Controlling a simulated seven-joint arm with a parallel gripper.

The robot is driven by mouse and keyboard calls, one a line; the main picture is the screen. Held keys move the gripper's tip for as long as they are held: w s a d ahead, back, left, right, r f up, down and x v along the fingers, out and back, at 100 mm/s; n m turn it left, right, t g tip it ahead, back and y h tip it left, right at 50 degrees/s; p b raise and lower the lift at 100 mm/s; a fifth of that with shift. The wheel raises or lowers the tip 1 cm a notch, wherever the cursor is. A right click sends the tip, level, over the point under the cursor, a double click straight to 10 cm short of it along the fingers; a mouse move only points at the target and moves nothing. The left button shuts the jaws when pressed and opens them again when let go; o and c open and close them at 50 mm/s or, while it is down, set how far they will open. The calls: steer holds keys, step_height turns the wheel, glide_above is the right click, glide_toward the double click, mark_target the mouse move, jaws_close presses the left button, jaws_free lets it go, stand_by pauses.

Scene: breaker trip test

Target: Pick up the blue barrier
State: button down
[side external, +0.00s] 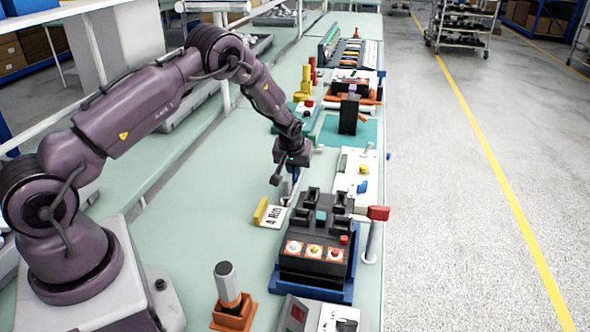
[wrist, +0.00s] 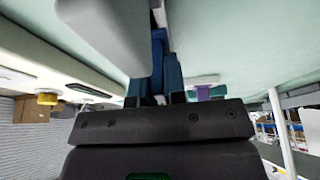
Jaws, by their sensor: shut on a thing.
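The blue barrier (wrist: 165,72) shows in the wrist view, directly in front of the dark gripper body. My gripper (side external: 285,182) is shut on it, above the table beside the black breaker block. In the side external view, only a small bluish part (side external: 287,190) shows below the gripper; the arm and fingers hide most of it. I cannot tell from these views whether its lower end touches anything.
A black breaker block (side external: 318,222) on a blue base is just right of the gripper. A white "4 BUS" card (side external: 274,217) and a yellow piece (side external: 260,211) are below it. Green table left of the card is clear.

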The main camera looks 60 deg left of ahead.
steer(key=shift+r, duration=0.1)
steer(key=shift+r, duration=0.2)
steer(key=v, duration=0.3)
steer(key=shift+w+a+r, duration=0.1)
steer(key=shift+a+r, duration=0.15)
steer(key=shift+r, duration=0.1)
steer(key=s+d+r, duration=0.5)
steer(key=s+r, duration=0.4)
steer(key=s, duration=0.2)
steer(key=w+d+r, duration=0.1)
steer(key=d+r, duration=0.2)
steer(key=d, duration=0.4)
steer(key=w+d+r, duration=0.2)
steer(key=d+r, duration=0.1)
steer(key=d, duration=0.4)
steer(key=shift+w, duration=0.25)
